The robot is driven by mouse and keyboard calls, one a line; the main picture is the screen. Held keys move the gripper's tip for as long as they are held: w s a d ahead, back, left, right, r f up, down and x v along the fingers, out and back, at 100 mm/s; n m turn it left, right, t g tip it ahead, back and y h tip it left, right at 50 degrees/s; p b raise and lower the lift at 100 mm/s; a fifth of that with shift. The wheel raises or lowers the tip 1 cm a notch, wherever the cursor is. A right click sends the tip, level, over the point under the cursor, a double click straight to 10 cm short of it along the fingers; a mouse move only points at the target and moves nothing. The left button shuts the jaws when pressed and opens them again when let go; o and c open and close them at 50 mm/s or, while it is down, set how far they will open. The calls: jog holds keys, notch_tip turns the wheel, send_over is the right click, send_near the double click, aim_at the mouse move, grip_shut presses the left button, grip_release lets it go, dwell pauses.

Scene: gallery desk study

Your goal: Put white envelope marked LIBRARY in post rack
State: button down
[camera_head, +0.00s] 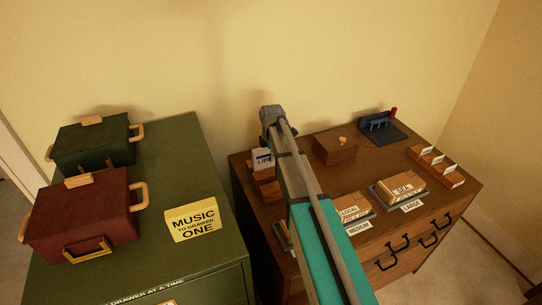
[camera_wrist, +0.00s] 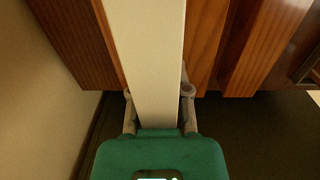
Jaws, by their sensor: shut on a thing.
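The white envelope (camera_head: 262,159) shows in the head view with the dark letters "LIB", the rest hidden by my arm. In the wrist view the envelope (camera_wrist: 158,60) is a pale upright strip between my fingers. My gripper (camera_wrist: 160,93) is shut on it. In the head view the fingers are mostly hidden. A brown wooden rack (camera_head: 265,189), seemingly the post rack, is directly below the envelope at the desk's left end. Its wooden parts (camera_wrist: 205,45) flank the envelope in the wrist view. I cannot tell how deep the envelope sits in it.
Beside the rack on the wooden desk are a wooden box (camera_head: 335,149), a dark blue stand (camera_head: 381,128), a cardholder (camera_head: 437,166) and trays of parcels (camera_head: 398,189). A green cabinet (camera_head: 150,255) at left bears two lidded boxes and a yellow sign (camera_head: 191,219).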

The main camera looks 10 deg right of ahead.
aim_at(271, 165)
jog(key=shift+f+b, duration=1.3)
jog(key=shift+f, duration=0.2)
jog(key=shift+s, duration=0.15)
jog(key=shift+c, duration=2.4)
grip_release()
jog(key=shift+f, duration=0.1)
jog(key=shift+r, duration=0.2)
